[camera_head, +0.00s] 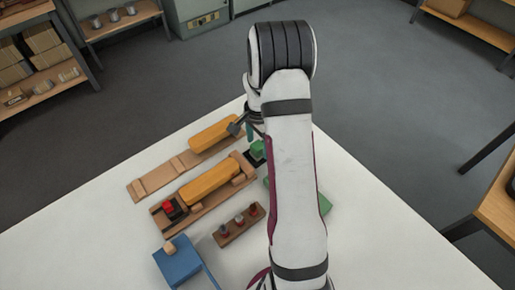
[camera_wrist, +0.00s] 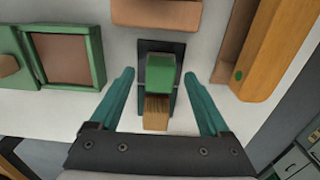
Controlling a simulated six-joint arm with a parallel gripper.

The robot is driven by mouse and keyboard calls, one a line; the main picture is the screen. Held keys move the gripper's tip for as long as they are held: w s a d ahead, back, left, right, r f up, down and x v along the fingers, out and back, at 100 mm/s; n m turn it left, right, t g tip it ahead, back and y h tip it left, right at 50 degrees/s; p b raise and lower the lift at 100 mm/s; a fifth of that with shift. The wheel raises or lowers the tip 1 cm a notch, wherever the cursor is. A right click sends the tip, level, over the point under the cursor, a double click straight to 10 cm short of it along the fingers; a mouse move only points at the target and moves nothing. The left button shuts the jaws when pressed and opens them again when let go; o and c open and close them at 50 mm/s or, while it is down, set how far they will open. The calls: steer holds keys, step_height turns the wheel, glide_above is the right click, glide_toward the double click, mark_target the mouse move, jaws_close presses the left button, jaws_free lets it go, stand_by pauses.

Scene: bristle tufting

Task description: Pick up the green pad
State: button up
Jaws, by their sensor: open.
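The green pad (camera_wrist: 161,70) is a small green block on a dark base plate (camera_wrist: 175,47) in the wrist view, with a tan, bristle-like block (camera_wrist: 156,113) at its near side. In the head view the green pad (camera_head: 257,149) shows just left of my arm, at the far part of the table. My gripper (camera_wrist: 159,75) is open, its two teal fingers on either side of the green pad, with gaps between. No contact shows. In the head view a teal finger shows above the pad, and my arm hides part of the gripper.
Left of the pad in the wrist view is a green-framed tray (camera_wrist: 97,55); right is a yellow-orange block (camera_wrist: 262,50). In the head view, a wooden fixture (camera_head: 190,218), peg rack (camera_head: 232,235) and blue block (camera_head: 180,265) stand left of my arm.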

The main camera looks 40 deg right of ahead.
steer(key=shift+f, duration=0.85)
jaws_close()
steer(key=shift+r, duration=0.15)
